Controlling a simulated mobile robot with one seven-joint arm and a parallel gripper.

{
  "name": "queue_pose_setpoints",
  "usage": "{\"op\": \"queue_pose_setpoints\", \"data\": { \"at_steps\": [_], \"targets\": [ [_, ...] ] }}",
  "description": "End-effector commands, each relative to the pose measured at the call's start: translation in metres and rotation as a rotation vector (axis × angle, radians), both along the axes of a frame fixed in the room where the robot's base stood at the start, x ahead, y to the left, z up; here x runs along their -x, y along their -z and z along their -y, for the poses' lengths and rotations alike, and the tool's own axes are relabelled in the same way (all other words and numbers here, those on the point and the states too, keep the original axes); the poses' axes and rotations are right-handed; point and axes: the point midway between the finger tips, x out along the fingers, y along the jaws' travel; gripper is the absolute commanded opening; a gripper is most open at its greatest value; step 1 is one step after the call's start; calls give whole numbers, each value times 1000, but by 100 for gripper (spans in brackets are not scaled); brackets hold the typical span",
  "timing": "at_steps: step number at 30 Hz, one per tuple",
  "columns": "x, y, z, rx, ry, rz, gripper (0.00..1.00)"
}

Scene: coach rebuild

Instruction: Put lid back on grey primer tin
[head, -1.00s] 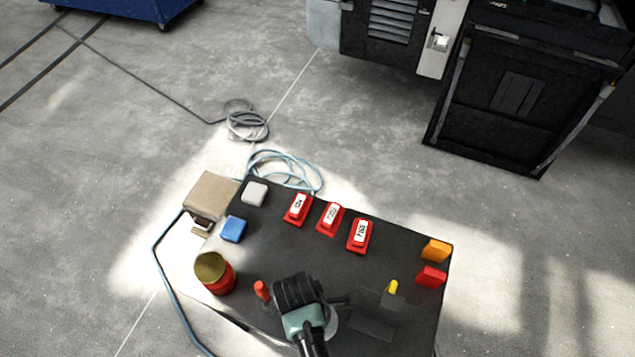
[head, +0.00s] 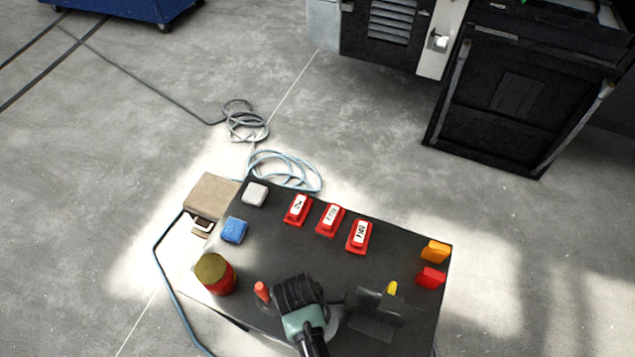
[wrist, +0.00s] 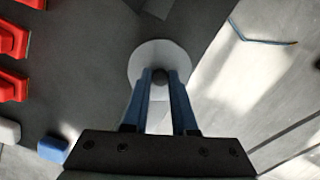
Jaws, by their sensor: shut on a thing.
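In the wrist view, a pale grey round disc with a dark knob, which looks like the lid (wrist: 160,48), lies under my gripper (wrist: 162,76). The two blue fingers are closed on the knob at its middle. In the head view, my gripper (head: 300,293) is over the front middle of the dark table, and its own body hides the fingers. A pale edge of the lid (head: 332,327) shows just right of the wrist. I cannot make out a grey tin wall under the disc, so I cannot tell whether the lid is on a tin.
A red tin with an olive top (head: 215,274) stands at the table's left front. A red-topped piece (head: 262,291) is close left of my gripper, and a dark stand (head: 377,307) close right. Labelled red boxes (head: 330,219) line the back. The dark table's (head: 275,240) middle is clear.

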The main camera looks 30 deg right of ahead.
Motion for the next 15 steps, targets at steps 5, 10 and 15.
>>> {"op": "queue_pose_setpoints", "data": {
  "at_steps": [5,10,15],
  "targets": [
    [0,0,0,0,0,0,0],
    [0,0,0,0,0,0,0],
    [0,0,0,0,0,0,29]
  ]
}}
